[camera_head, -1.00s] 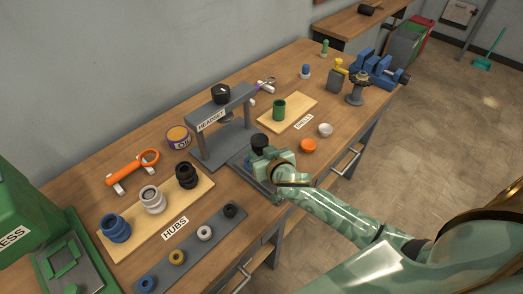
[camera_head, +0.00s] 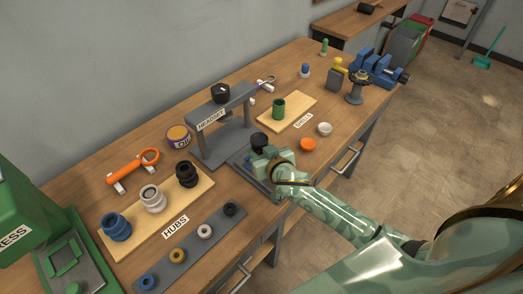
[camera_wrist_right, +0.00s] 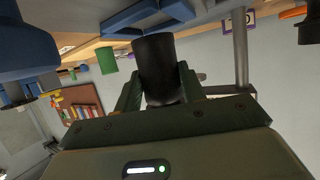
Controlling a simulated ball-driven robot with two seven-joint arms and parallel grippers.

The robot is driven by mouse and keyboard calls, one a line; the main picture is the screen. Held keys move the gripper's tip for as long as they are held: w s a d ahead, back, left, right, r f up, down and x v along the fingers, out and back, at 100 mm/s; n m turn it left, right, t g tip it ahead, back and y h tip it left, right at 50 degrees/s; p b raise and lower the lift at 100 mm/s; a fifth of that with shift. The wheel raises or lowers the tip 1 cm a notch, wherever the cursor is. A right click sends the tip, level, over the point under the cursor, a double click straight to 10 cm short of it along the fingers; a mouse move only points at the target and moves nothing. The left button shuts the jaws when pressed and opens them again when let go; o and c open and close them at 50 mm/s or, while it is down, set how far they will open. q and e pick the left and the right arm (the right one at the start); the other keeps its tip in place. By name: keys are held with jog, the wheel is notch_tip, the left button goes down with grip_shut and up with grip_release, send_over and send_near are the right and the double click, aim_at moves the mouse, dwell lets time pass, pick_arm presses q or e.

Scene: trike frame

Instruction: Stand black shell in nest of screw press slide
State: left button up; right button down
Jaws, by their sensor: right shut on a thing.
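My right gripper (camera_head: 262,153) is shut on the black shell (camera_head: 259,140), whose dark top shows above the fingers. In the right wrist view the black shell (camera_wrist_right: 158,62) is between the two green fingers (camera_wrist_right: 158,88). The arm and gripper cover part of the slide, and the nest is hidden. I cannot tell whether the shell's bottom touches the slide. My left gripper is not in view.
The shells board (camera_head: 300,108) holds a green shell (camera_head: 279,108). A white cup (camera_head: 325,129) and an orange cup (camera_head: 308,144) stand close to my right arm. The hubs board (camera_head: 135,227), an oil tin (camera_head: 178,136) and a blue vise (camera_head: 375,69) also occupy the bench.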

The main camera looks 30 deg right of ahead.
jog(key=shift+r+p, duration=0.1)
jog(key=shift+p, duration=0.3)
dwell(0.6)
jog(key=shift+f+b, duration=0.7)
jog(key=shift+f, duration=0.3)
jog(key=c, duration=0.8)
grip_release()
jog(key=shift+o, duration=0.2)
jog(key=shift+s, duration=0.1)
jog(key=p+v, duration=0.3)
jog(key=v, duration=1.3)
jog(key=shift+s, duration=0.15)
